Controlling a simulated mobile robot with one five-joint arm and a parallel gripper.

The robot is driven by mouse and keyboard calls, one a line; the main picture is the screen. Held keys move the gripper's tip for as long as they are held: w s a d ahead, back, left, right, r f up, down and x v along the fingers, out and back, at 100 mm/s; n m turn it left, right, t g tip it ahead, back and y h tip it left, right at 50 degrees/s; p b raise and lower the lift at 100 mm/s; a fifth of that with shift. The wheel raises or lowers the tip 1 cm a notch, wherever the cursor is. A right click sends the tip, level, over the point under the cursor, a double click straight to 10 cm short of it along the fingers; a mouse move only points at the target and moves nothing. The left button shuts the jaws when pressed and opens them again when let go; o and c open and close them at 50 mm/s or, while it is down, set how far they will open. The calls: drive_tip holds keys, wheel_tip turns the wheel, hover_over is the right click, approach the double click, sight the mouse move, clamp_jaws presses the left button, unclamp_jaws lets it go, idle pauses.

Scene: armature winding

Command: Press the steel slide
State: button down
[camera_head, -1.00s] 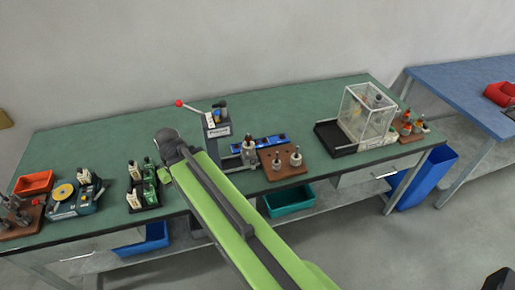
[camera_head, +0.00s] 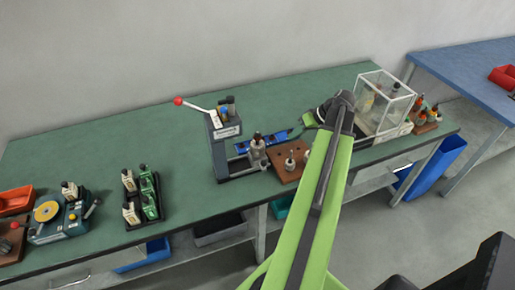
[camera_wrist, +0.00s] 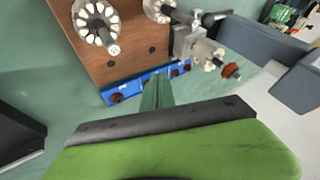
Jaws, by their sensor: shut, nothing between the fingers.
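A steel block (camera_wrist: 187,42) with a dark handle shows in the wrist view, between the wooden board and the grey press body. It looks like the steel slide, though I cannot be sure. In the head view a steel piece (camera_head: 257,152) stands at the foot of the grey lever press (camera_head: 222,142). My gripper (camera_wrist: 157,80) shows as narrow green fingers, shut and empty, in the middle of the wrist view by the blue strip (camera_wrist: 145,84). It appears apart from the steel block. In the head view my arm's bend hides most of the gripper.
A wooden board (camera_head: 287,175) with metal armatures stands right of the press. A clear box (camera_head: 388,100) is farther right. The press lever's red knob (camera_head: 178,101) sticks out left. Green bench surface (camera_head: 110,135) is bare at the back left.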

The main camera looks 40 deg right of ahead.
drive_tip(key=shift+d+r, duration=0.1)
drive_tip(key=shift+d, duration=0.1)
drive_tip(key=b, duration=0.9)
approach(269, 153)
drive_tip(key=w+f, duration=0.2)
drive_tip(key=f, duration=0.1)
drive_tip(key=w+f, duration=0.1)
drive_tip(key=f, duration=0.1)
drive_tip(key=shift+w+d+f, duration=0.2)
drive_tip(key=shift+w+d, duration=0.1)
drive_tip(key=a, duration=0.2)
drive_tip(key=w+a+r+p, duration=0.1)
drive_tip(key=shift+w+a, duration=0.1)
drive_tip(key=shift+a, duration=0.1)
drive_tip(key=shift+w+a, duration=0.1)
